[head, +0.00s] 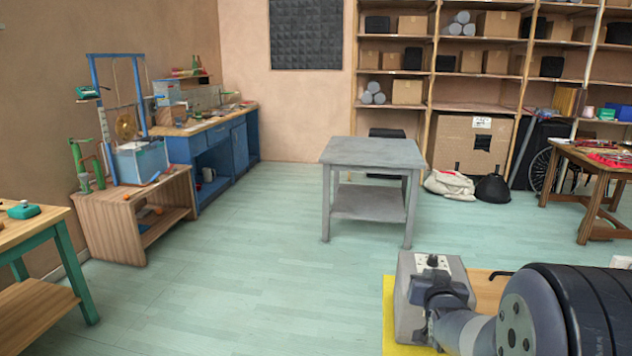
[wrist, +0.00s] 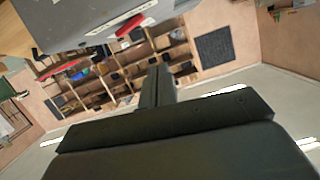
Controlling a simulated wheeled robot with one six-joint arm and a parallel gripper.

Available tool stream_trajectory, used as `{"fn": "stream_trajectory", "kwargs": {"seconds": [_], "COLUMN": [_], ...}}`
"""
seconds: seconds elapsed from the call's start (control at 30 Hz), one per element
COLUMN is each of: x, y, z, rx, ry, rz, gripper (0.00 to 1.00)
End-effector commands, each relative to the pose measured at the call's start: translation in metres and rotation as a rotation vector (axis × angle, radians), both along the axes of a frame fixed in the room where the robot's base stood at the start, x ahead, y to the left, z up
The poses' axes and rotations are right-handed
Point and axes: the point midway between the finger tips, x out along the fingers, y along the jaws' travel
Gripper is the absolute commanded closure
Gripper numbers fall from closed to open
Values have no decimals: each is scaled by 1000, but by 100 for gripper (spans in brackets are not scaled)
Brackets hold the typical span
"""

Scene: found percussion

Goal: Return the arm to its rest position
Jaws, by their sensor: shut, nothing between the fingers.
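In the wrist view my gripper (wrist: 158,82) shows as dark fingers closed together, with nothing between them. They point out over the room, clear of any object. In the head view parts of my arm are at the bottom right, folded low near my own body. I cannot make out the fingertips in the head view.
A grey table (head: 374,152) stands mid-floor, with open green floor (head: 240,270) to its left. A wooden stand (head: 125,215) and blue workbench (head: 240,140) line the left wall. A wooden table (head: 590,165) is at right.

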Motion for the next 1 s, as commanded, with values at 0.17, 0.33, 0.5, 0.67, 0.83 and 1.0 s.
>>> {"fn": "stream_trajectory", "kwargs": {"seconds": [0.17, 0.33, 0.5, 0.67, 0.83, 1.0], "x": [17, 15, 5, -9, -16, -17], "y": [-8, -18, -21, -19, -18, -18], "z": [-1, 2, 2, 6, 7, 8], "rx": [14, 77, 116, 114, 115, 115], "ry": [-2, -12, -19, -19, -18, -18], "rz": [-2, -2, 1, 1, 0, 0], "gripper": [100, 100, 100, 100, 100, 100]}}
